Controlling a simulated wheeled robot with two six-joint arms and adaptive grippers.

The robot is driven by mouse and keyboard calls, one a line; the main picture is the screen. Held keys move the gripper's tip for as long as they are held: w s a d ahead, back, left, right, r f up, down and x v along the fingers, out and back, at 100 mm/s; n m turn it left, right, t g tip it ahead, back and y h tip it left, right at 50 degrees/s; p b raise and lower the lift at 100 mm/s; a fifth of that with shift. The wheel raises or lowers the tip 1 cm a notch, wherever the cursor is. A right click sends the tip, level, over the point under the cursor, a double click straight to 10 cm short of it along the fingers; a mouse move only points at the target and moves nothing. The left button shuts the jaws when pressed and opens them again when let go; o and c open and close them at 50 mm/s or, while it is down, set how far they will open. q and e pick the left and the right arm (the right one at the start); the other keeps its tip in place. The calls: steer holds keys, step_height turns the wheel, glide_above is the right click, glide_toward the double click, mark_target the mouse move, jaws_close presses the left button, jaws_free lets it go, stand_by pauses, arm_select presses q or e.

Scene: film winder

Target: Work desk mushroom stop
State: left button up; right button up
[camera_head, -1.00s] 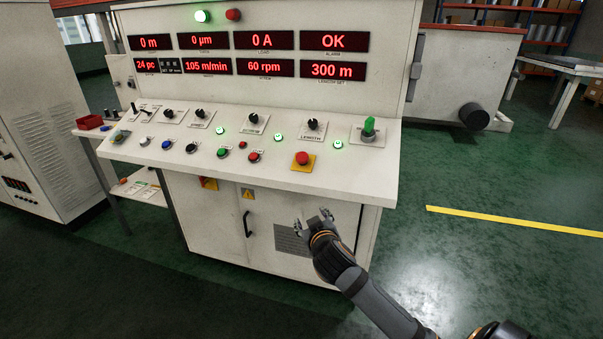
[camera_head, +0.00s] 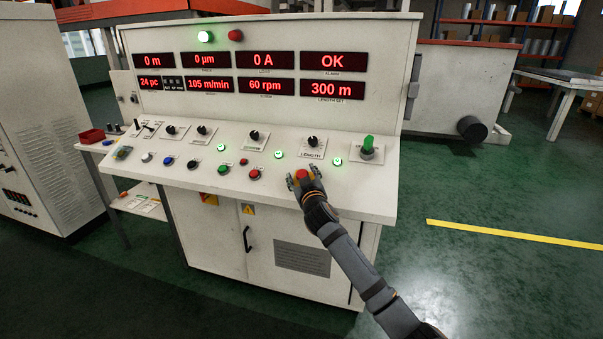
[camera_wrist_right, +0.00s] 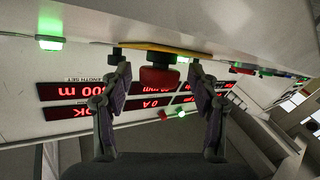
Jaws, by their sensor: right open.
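The red mushroom stop button (camera_head: 302,175) sits on its yellow plate at the front right of the sloped control desk (camera_head: 370,205). In the head view my right gripper (camera_head: 303,177) is at the button, its fingers on either side. The right wrist view shows the red mushroom button (camera_wrist_right: 160,78) between the two open fingers (camera_wrist_right: 160,92), with the yellow plate (camera_wrist_right: 165,48) behind it. A gap shows on both sides of the button there. My left gripper is not in view.
A green selector knob (camera_head: 368,146) stands at the desk's right end. The length knob (camera_head: 313,142) and a lit green lamp (camera_head: 337,161) are just behind the stop button. Green and red push buttons (camera_head: 255,174) lie to its left. Open floor is on the right.

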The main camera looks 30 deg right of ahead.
steer(key=shift+w+d, duration=0.1)
steer(key=shift+w, duration=0.15)
jaws_close()
steer(key=shift+r, duration=0.1)
